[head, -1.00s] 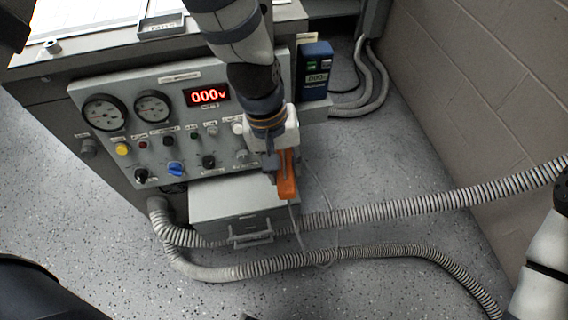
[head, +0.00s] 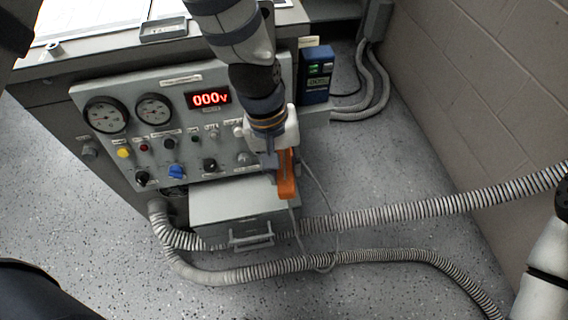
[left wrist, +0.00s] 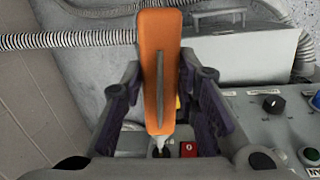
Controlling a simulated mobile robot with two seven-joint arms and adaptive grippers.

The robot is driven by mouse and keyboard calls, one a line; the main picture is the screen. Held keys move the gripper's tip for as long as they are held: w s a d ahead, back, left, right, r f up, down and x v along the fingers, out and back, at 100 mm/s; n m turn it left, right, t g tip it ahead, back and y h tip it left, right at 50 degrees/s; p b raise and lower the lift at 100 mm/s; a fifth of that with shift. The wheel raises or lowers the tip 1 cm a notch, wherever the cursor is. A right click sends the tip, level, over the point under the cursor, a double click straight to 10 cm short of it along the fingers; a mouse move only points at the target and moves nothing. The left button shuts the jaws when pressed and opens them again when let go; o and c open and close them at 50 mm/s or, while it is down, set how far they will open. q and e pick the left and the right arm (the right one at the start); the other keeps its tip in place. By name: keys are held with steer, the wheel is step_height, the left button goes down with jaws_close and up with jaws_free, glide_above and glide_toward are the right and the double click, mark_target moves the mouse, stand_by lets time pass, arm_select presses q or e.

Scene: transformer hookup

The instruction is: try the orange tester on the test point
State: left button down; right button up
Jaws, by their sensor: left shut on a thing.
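My left gripper (head: 279,160) is shut on the orange tester (head: 287,178), in front of the right end of the control panel (head: 225,136). In the left wrist view the tester (left wrist: 160,65) stands between the two dark fingers. Its pale metal tip (left wrist: 159,147) points toward the panel face, beside a small red part (left wrist: 188,149). I cannot tell whether the tip touches anything. A thin cable (head: 315,190) hangs in a loop from the tester. The test point is not clearly told apart; the gripper hides that part of the panel. My right gripper is out of view.
The panel has gauges (head: 153,109), a red display (head: 208,98) reading 000V and several knobs. A blue meter box (head: 316,76) is fixed at its right. A grey drawer box (head: 235,212) sits below. Ribbed hoses (head: 420,207) cross the floor. A block wall (head: 480,80) stands right.

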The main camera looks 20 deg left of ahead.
mark_target(292, 195)
arm_select(q)
steer(key=shift+w, duration=0.1)
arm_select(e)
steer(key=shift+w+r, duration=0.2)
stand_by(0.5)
arm_select(q)
steer(key=shift+s+d+r+p, duration=0.2)
steer(key=shift+s+p, duration=0.1)
steer(key=shift+p, duration=0.15)
steer(key=s+d, duration=0.1)
steer(key=s+d+p, duration=0.1)
steer(key=s, duration=0.1)
steer(key=s+d+r+p, duration=0.1)
steer(key=shift+s, duration=0.15)
steer(key=shift+s+d, duration=0.1)
steer(key=shift+s, duration=0.15)
steer(key=shift+s+d+f, duration=0.1)
steer(key=shift+s+f, duration=0.05)
steer(key=shift+s, duration=0.05)
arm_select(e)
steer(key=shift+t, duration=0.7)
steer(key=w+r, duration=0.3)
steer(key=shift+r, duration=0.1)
